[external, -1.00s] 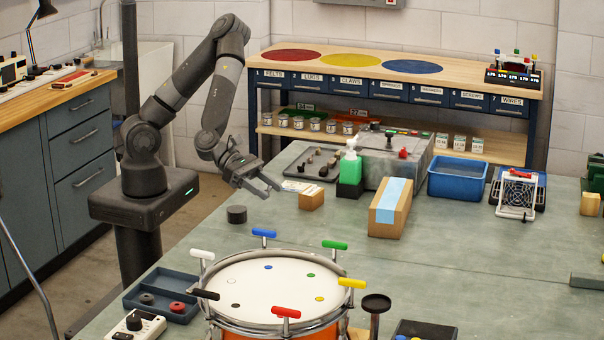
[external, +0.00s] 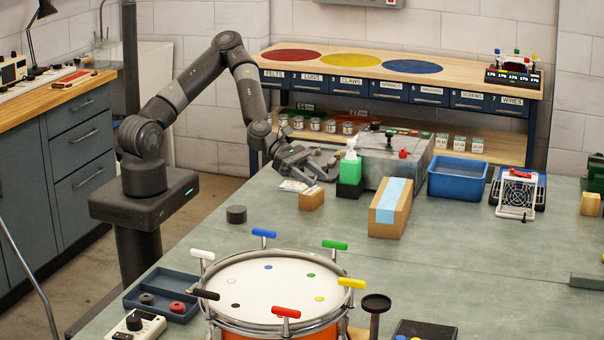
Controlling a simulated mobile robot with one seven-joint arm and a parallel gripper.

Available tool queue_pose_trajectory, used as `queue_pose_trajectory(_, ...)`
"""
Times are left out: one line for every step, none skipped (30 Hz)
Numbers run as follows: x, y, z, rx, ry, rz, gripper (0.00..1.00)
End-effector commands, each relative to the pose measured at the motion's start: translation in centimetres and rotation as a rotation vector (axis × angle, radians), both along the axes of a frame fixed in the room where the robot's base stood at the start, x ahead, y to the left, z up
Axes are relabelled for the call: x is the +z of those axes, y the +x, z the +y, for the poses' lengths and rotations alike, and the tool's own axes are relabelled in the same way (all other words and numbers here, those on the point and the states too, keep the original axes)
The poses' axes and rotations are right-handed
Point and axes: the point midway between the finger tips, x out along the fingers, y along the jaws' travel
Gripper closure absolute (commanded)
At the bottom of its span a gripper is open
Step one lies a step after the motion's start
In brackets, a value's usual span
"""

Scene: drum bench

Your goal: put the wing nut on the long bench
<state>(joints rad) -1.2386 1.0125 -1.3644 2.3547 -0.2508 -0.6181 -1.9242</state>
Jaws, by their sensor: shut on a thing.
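My gripper (external: 322,166) is low over the dark tray (external: 300,149) at the back left of the green-topped table. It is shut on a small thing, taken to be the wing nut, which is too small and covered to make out. My gripper hides most of the tray and the small dark pieces in it. A long bench (external: 463,72) with a wooden top, red, yellow and blue discs and labelled drawers stands against the back wall, beyond the table.
A green bottle (external: 350,173) and a grey metal box (external: 408,160) stand right of my gripper. A wooden block (external: 311,199) and a taped carton (external: 390,208) are in front. A drum (external: 275,285) fills the near side. The bench top between discs and rack (external: 512,76) is clear.

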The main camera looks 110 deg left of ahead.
Motion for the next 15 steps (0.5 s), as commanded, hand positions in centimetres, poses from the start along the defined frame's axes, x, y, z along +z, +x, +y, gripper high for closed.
queue_pose_trajectory(0.0,0.0,0.0,0.000,-0.004,-0.001,0.79)
queue_pose_trajectory(0.0,0.0,-0.1,0.000,-0.004,-0.001,0.79)
queue_pose_trajectory(0.0,0.0,0.0,0.000,-0.003,0.000,0.79)
queue_pose_trajectory(0.0,0.0,0.0,0.002,-0.004,0.000,0.79)
queue_pose_trajectory(0.0,0.0,0.0,0.001,-0.002,0.000,0.79)
queue_pose_trajectory(0.0,0.0,-0.1,0.000,-0.001,-0.001,0.79)
queue_pose_trajectory(0.1,0.0,-0.1,0.000,0.000,-0.001,0.79)
queue_pose_trajectory(0.1,0.0,-0.1,0.000,0.001,0.000,0.79)
queue_pose_trajectory(0.1,0.0,-0.1,0.000,0.001,0.000,0.79)
queue_pose_trajectory(0.1,0.0,-0.1,0.000,0.001,0.000,0.79)
queue_pose_trajectory(0.1,0.0,-0.1,0.000,0.001,0.000,0.79)
queue_pose_trajectory(0.1,0.0,-0.2,0.000,0.001,0.001,0.79)
queue_pose_trajectory(0.1,0.0,-0.4,0.000,0.001,0.001,0.79)
queue_pose_trajectory(0.1,-0.1,-0.6,0.000,0.002,0.003,0.79)
queue_pose_trajectory(0.1,-0.1,-1.1,-0.001,0.002,0.005,0.79)
